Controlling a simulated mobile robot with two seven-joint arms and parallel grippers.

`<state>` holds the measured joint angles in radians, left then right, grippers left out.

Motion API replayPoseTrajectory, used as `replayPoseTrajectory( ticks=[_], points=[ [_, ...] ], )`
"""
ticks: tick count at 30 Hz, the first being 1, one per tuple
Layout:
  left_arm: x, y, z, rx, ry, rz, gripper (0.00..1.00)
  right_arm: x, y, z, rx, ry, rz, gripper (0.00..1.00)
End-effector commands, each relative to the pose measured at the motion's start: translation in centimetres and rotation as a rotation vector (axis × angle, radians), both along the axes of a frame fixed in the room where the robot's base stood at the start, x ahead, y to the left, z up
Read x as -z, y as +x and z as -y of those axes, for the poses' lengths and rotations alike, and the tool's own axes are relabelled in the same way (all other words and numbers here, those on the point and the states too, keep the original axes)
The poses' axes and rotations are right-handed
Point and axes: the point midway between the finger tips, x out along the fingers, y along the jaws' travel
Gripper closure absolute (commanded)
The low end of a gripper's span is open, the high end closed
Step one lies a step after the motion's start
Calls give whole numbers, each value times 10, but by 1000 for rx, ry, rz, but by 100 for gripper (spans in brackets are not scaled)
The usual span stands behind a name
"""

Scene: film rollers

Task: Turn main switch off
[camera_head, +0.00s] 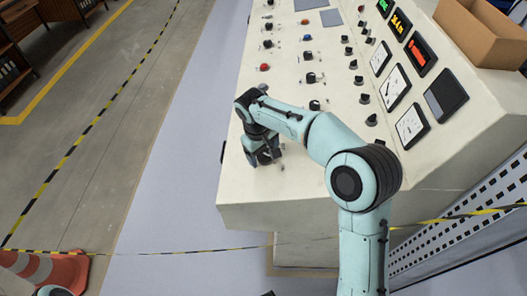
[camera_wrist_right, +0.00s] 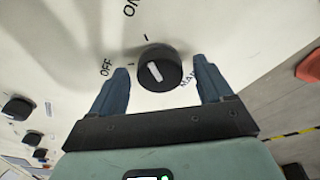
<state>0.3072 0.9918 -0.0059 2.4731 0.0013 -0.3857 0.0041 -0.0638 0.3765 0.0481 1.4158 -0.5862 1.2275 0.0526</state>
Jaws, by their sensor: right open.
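The main switch is a round black knob (camera_wrist_right: 160,68) with a white pointer line, set in the cream panel; "OFF", "ON" and a partly covered "MAN..." label surround it in the right wrist view. The pointer slants up and left, and I cannot tell exactly which mark it meets. My right gripper (camera_head: 266,157) is over the near left corner of the console. Its two blue fingers stand open on either side of the knob, with a visible gap to it. In the head view the gripper hides this knob. My left gripper is not in view.
The sloped console (camera_head: 290,190) carries several other black knobs, a red button (camera_head: 264,67), dial gauges (camera_head: 411,126) and lit displays. A cardboard box (camera_head: 480,35) sits on its upper right.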

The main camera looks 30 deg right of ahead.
Motion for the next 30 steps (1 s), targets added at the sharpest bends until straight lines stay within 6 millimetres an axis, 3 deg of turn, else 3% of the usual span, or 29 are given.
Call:
replayPoseTrajectory(
  ticks=[4, 9, 20, 30],
  points=[
    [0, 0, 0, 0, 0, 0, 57, 0, 0, 0, 0, 0, 0, 24],
    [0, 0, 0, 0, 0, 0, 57, 0, 0, 0, 0, 0, 0, 77],
    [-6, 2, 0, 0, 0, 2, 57, -2, 0, 0, -40, 5, -8, 77],
    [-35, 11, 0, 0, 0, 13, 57, -5, 1, 1, -263, 32, -54, 77]
  ],
)
